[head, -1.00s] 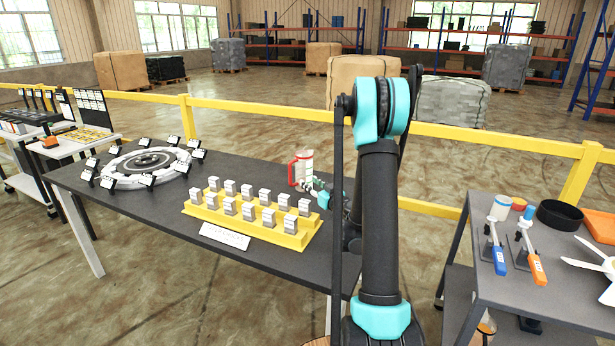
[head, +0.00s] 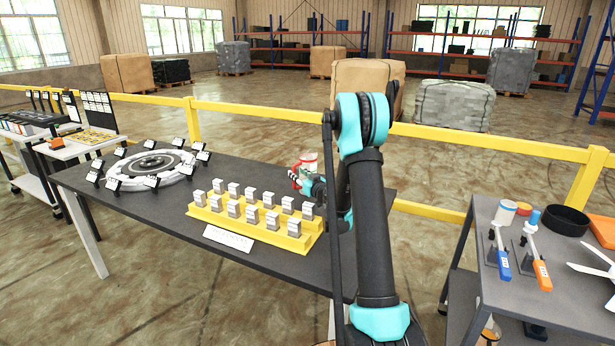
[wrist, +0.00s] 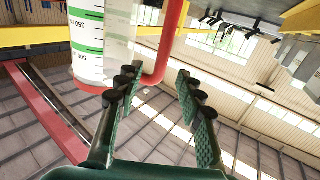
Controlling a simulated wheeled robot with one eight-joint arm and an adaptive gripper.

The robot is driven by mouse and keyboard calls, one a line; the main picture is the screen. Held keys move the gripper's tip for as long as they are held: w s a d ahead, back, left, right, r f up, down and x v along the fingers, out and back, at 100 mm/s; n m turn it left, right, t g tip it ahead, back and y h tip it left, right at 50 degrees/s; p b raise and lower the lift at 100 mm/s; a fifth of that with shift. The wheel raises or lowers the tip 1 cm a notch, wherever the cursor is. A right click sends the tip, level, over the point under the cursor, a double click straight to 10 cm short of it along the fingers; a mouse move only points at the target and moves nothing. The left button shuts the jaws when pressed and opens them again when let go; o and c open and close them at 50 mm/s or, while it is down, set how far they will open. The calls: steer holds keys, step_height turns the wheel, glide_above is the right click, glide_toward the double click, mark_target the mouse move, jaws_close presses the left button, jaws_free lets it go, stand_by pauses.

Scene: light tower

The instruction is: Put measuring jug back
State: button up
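The measuring jug (head: 310,159) is white with a red handle and red trim. It stands near the back edge of the dark table (head: 190,235), partly hidden by my gripper (head: 305,183). In the wrist view the jug (wrist: 88,40) shows green bands and volume marks, with its red handle (wrist: 170,42) curving down beside it. My gripper's fingers (wrist: 160,95) are spread apart in the wrist view. The lower bend of the handle shows in the gap between them, close to the left finger. I cannot tell whether they touch.
A yellow stepped rack (head: 255,225) of small grey blocks stands on the table just in front of the jug. A round white-and-black fixture ringed by small cards (head: 150,165) is to its left. A yellow rail (head: 260,111) runs behind the table. A cart (head: 540,300) stands at right.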

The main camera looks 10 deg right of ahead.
steer(key=x, duration=0.4)
steer(key=shift+w, duration=0.1)
jaws_close()
stand_by(0.3)
